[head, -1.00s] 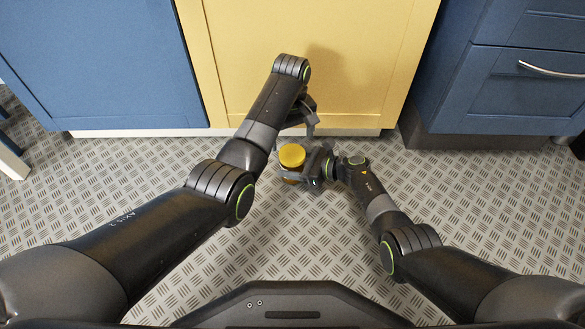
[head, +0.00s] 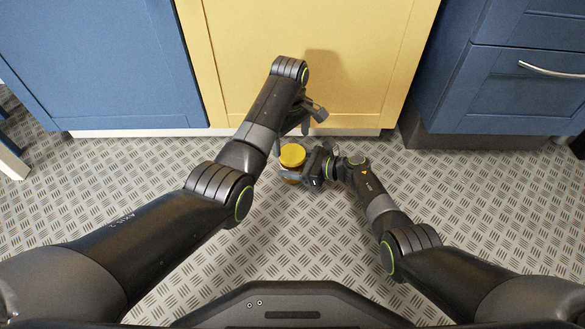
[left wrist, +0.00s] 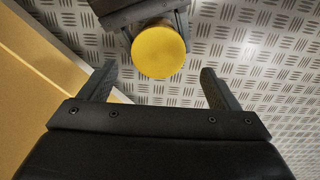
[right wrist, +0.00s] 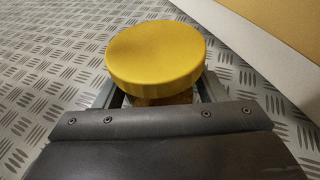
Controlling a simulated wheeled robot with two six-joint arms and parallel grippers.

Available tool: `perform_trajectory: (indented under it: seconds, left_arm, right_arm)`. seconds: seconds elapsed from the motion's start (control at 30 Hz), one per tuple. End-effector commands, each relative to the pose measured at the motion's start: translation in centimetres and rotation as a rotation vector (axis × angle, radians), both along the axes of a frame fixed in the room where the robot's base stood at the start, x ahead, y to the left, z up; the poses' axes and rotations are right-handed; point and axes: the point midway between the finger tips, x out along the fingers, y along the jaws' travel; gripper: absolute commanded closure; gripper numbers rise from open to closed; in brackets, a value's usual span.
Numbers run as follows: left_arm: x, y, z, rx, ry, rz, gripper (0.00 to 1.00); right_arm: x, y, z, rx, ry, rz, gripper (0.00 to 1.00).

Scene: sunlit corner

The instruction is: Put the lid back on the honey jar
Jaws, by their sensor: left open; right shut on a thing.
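The yellow lid (head: 292,155) sits on top of the honey jar (head: 291,178), over its mouth. In the right wrist view the lid (right wrist: 156,55) covers most of the jar, and a strip of amber (right wrist: 163,99) shows below it. Whether the lid is fully seated I cannot tell. My right gripper (right wrist: 158,92) is shut on the jar's body and holds it upright, with one finger on each side. My left gripper (left wrist: 158,72) is open and empty; its fingers point toward the lid (left wrist: 158,50) and appear apart from it.
A yellow cabinet door (head: 300,60) with a pale plinth stands just behind the jar. Blue cabinets (head: 100,70) flank it on the left and a blue drawer unit (head: 520,90) on the right. The patterned metal floor (head: 290,240) in front is clear.

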Motion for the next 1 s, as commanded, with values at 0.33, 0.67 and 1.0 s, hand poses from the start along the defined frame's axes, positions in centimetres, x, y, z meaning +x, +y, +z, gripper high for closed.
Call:
perform_trajectory:
  seconds: [0.33, 0.67, 1.0]
  left_arm:
    - [-0.1, -0.1, -5.0, 0.001, 0.002, -0.001, 0.16]
    - [0.0, -0.1, -6.0, -0.001, -0.001, 0.0, 0.16]
    - [0.0, -0.1, -6.0, 0.0, 0.0, -0.001, 0.41]
  right_arm:
    - [0.0, 0.1, 0.2, 0.002, -0.002, 0.0, 0.99]
    - [0.1, 0.1, 0.2, 0.003, -0.002, 0.001, 0.99]
    - [0.1, 0.1, 0.2, 0.002, -0.002, 0.0, 0.99]
